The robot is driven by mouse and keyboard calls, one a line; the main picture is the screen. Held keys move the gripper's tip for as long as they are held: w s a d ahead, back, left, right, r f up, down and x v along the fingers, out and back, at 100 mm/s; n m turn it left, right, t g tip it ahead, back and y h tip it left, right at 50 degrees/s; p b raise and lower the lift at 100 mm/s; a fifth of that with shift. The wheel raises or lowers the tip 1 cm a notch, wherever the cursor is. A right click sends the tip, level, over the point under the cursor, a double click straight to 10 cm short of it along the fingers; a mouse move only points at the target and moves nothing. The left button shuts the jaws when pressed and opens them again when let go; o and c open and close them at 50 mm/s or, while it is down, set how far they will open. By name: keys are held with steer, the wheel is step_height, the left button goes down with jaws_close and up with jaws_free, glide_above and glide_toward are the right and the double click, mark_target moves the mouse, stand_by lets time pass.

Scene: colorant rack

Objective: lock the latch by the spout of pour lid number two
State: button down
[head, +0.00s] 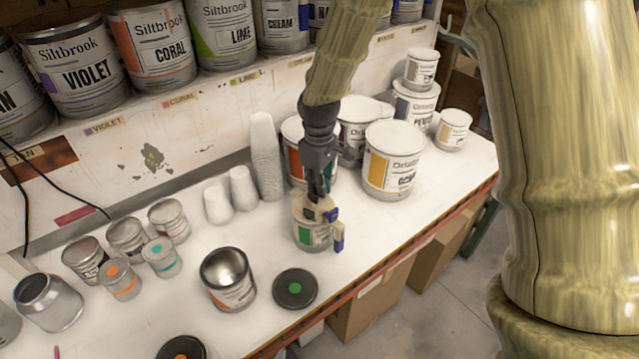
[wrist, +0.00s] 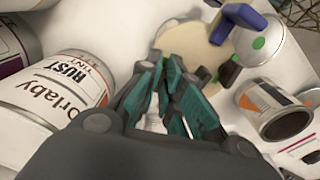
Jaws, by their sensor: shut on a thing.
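A can with a green label patch (head: 312,236) stands near the table's front edge in the head view. It wears a cream pour lid (head: 312,210) with a blue handle (head: 338,237). In the wrist view the cream lid (wrist: 190,45) and blue handle (wrist: 240,20) lie beyond the fingers, with a small black part (wrist: 229,72) at the lid's edge. My gripper (head: 321,198) reaches down onto the lid from above and is shut on a part of it. The fingers hide the gripped part, so I cannot tell whether it is the latch. No lid number is readable.
Large cans, one with a yellow label (head: 392,160), stand close behind and right of my gripper. Stacked white cups (head: 265,155) are left. An open can (head: 228,279) and a dark disc with a green dot (head: 295,289) sit in front. A rust-label can (wrist: 65,85) is close in the wrist view.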

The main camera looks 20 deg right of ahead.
steer(key=shift+m, duration=0.3)
steer(key=c, duration=1.6)
jaws_free()
step_height(320, 180, up, 12)
steer(key=shift+d, duration=0.1)
